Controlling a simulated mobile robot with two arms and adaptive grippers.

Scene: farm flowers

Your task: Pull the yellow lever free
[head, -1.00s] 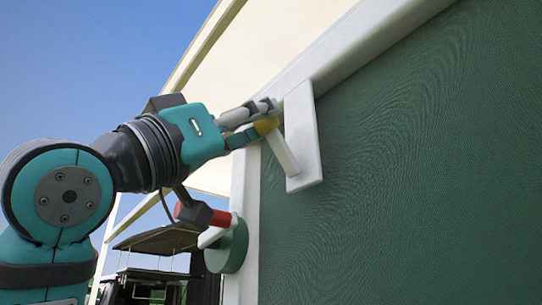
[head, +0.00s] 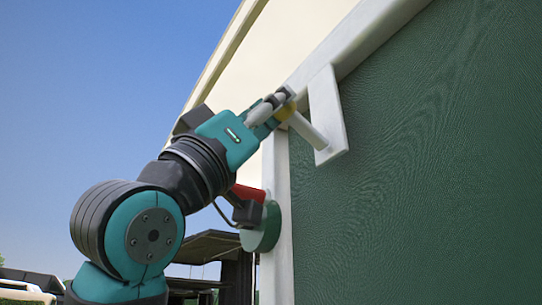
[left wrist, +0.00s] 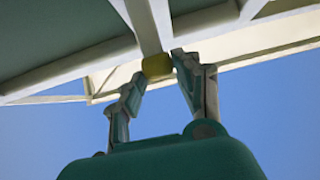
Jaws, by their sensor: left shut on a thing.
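The yellow lever is a white bar (head: 308,130) with a yellow end (head: 288,111). It joins the lower part of a white plate (head: 326,108) on the green wall and slants up and left from it. My left gripper (head: 284,98) is shut on the yellow end, which the fingers partly hide. In the left wrist view the yellow end (left wrist: 157,66) shows between the two fingertips, with the white bar (left wrist: 147,25) running away from it. My right gripper is in neither view.
A red handle (head: 248,192) on a green disc (head: 267,228) sits on the white post below my left gripper. The green wall (head: 440,170) fills the right side. A cream canopy (head: 270,55) is above. Open sky lies at left.

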